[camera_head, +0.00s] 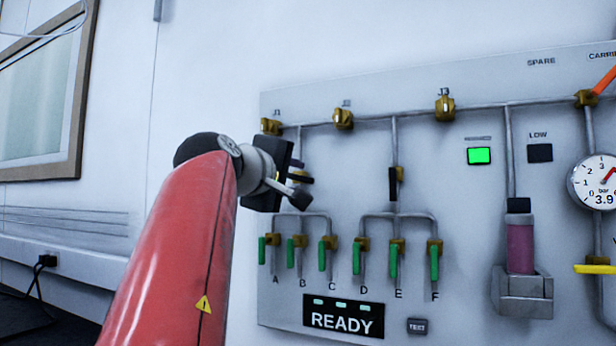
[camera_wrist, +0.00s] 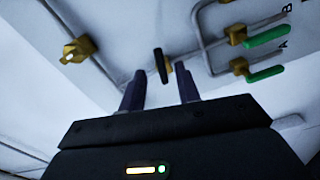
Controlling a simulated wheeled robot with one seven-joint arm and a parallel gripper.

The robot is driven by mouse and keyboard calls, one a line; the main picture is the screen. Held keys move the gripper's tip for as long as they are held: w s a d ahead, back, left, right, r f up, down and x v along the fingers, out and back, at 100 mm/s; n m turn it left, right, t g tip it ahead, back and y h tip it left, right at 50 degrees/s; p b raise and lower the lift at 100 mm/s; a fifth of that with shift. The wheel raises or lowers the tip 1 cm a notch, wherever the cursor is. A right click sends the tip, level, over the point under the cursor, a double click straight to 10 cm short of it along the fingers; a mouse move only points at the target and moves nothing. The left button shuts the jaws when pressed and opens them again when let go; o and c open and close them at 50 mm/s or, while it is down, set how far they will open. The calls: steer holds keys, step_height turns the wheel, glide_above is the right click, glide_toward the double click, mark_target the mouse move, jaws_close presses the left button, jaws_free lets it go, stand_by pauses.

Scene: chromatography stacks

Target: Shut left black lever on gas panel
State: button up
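The left black lever (camera_wrist: 160,66) sits on a brass valve (camera_wrist: 168,68) on the gas panel (camera_head: 450,150). In the wrist view it shows just beyond my fingertips, in line with the gap between them. My gripper (camera_wrist: 160,82) is open, with one finger on each side of that gap and nothing visibly held. In the head view my gripper (camera_head: 300,180) is at the panel's left pipe branch and mostly hides this lever. The right black lever (camera_head: 394,185) stands along its vertical pipe, clear of my gripper.
Several green levers (camera_head: 356,258) line the row below, marked A to F. Brass valves (camera_head: 344,118) sit along the upper pipe. A READY display (camera_head: 343,319) is at the bottom. A purple-filled cylinder (camera_head: 520,245) and a gauge (camera_head: 597,183) stand at right. Bare wall lies left of the panel.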

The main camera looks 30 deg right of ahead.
mark_target(303, 180)
steer(key=p+x, duration=0.2)
steer(key=x, duration=0.2)
steer(key=shift+d+r, duration=0.15)
steer(key=shift+w+d, duration=0.45)
steer(key=shift+w, duration=0.05)
jaws_close()
